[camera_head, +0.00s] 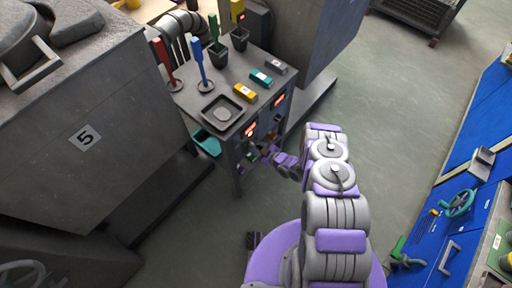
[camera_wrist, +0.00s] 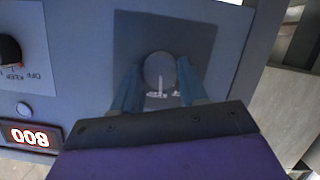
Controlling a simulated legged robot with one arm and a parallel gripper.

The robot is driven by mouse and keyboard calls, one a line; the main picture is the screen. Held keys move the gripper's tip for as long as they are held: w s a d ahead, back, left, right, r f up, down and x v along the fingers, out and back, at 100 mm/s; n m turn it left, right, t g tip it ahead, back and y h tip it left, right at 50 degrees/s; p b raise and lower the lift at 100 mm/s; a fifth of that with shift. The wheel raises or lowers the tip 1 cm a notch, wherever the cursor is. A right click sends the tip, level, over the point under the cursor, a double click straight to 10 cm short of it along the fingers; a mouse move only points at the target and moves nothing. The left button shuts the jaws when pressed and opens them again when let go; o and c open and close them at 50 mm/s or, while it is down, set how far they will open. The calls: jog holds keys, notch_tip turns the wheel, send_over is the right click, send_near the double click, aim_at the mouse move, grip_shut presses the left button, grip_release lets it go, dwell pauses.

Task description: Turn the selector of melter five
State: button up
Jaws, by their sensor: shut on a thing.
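A large grey box marked "5" (camera_head: 85,137) stands at the left in the head view. Beside it is a grey stand (camera_head: 212,85) with lit red displays on its front. My gripper (camera_head: 266,153) is at that front panel, small and partly unclear in the head view. In the wrist view my gripper (camera_wrist: 159,88) has its two blue fingers around a round grey knob (camera_wrist: 160,68) on the panel, shut on it. A black knob (camera_wrist: 9,50) with a label reading "OFF" and "KEEP" is at the left edge. Which knob belongs to melter five cannot be told.
A red display (camera_wrist: 30,136) is below the black knob. A red tool (camera_head: 163,60), a blue tool (camera_head: 200,62) and a shallow tray (camera_head: 222,112) are on the stand's top. A blue workbench (camera_head: 450,215) stands at the right. The floor between is clear.

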jog(key=shift+f+m+g, duration=0.15)
jog(key=shift+m+g, duration=0.15)
jog(key=shift+m, duration=0.1)
dwell(0.3)
jog(key=o, duration=1.1)
jog(key=shift+c, duration=0.2)
jog(key=p+v, duration=0.4)
jog(key=v, duration=1.3)
jog(key=shift+d, duration=0.25)
jog(key=shift+f, duration=0.1)
